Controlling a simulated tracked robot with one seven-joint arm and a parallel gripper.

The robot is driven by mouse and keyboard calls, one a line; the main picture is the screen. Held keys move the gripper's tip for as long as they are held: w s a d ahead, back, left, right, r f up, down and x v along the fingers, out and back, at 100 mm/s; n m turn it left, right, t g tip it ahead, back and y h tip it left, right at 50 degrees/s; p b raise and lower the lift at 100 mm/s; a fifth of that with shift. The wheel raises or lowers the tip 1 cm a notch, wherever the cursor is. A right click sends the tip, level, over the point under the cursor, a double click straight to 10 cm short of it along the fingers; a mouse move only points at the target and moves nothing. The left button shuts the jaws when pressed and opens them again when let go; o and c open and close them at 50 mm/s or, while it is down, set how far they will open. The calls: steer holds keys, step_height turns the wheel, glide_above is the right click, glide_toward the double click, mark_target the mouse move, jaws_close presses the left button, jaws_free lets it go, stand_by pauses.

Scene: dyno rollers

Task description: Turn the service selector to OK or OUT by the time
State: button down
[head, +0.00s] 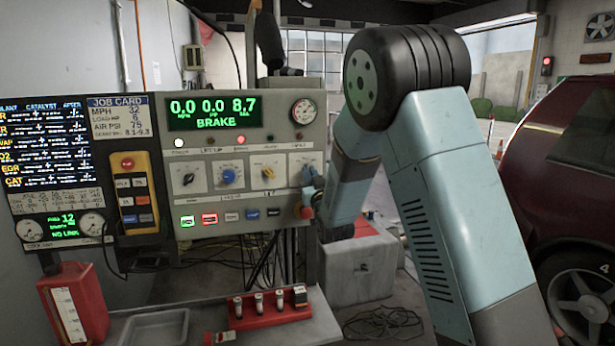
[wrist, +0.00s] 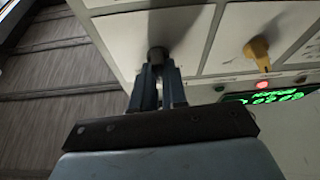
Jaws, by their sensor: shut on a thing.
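The console (head: 250,205) stands left of my arm, with a row of knobs across its middle. My gripper (head: 308,178) is at the rightmost place in that row. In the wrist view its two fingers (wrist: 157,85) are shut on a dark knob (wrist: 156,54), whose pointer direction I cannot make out. A yellow knob (head: 267,175) sits just left of it, and also shows in the wrist view (wrist: 258,50). The green display (head: 213,112) reads 0.0, 0.0, 8.7 and BRAKE. The knob labels are too small to read, and my gripper hides the gripped knob in the head view.
A blue knob (head: 229,176) and a black knob (head: 188,179) are further left. A red push button (head: 304,211) sits just below my gripper. A round gauge (head: 303,111) is above. A job card (head: 118,108) hangs left. A red car (head: 565,165) stands at the right.

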steer(key=shift+f+n+g+y, duration=0.1)
steer(key=shift+n+g+y, duration=0.5)
steer(key=shift+n, duration=1)
steer(key=shift+r+n+g+y, duration=0.1)
steer(key=shift+n+g+y, duration=0.5)
steer(key=shift+n, duration=1)
steer(key=shift+f+n+g+y, duration=0.1)
steer(key=shift+n+g+y, duration=0.2)
steer(key=shift+n+y, duration=0.9)
steer(key=shift+n+h, duration=0.3)
steer(key=shift+n, duration=0.3)
steer(key=c, duration=1.4)
jaws_free()
steer(key=shift+s+a, duration=0.1)
steer(key=shift+o, duration=1.2)
steer(key=v, duration=1.3)
steer(key=shift+s+d, duration=0.3)
steer(key=shift+d, duration=0.05)
